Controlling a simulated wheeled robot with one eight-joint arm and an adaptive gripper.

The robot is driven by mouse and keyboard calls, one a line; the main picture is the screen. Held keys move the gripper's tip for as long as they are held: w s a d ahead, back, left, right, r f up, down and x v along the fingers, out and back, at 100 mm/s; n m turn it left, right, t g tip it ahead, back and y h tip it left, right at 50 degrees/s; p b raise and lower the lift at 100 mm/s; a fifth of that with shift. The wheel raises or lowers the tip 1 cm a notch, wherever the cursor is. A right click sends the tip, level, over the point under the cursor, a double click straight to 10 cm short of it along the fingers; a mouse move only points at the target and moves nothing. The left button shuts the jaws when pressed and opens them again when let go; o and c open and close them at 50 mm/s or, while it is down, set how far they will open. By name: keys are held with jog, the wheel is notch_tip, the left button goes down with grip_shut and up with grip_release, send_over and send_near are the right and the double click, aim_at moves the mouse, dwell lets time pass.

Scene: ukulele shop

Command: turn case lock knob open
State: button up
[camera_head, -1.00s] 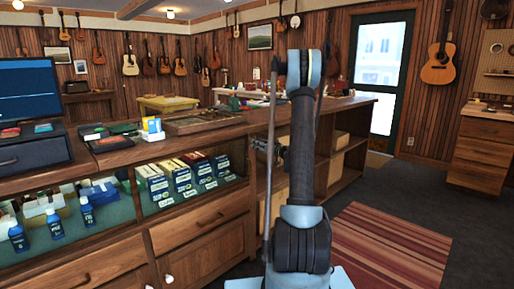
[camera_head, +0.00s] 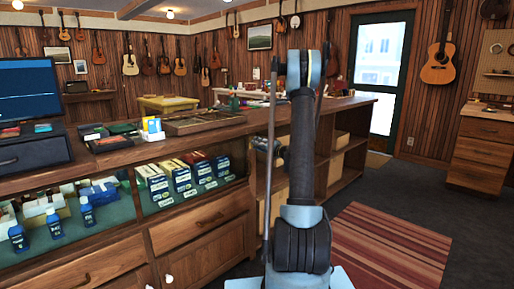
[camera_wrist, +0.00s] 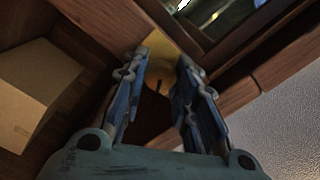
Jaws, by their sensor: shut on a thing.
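The case lock knob (camera_wrist: 160,68) is a yellow brass piece on the wooden case in the wrist view, with a dark narrow mark near its lower edge. My gripper (camera_wrist: 158,76) has one finger on each side of it, shut on the knob. The fingers hide the knob's sides, so its exact turn angle is unclear. In the head view, the glass-fronted display case (camera_head: 205,222) stands left of my arm.
A cardboard box (camera_wrist: 35,90) sits in a wooden shelf bay left of my gripper in the wrist view. In the head view, boxes and bottles fill the case. A striped rug (camera_head: 385,250) and open floor lie to the right.

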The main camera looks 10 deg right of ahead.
jog(key=m, duration=0.6)
jog(key=shift+d+f, duration=0.15)
dwell(0.4)
jog(key=o, duration=1)
jog(key=v, duration=1.2)
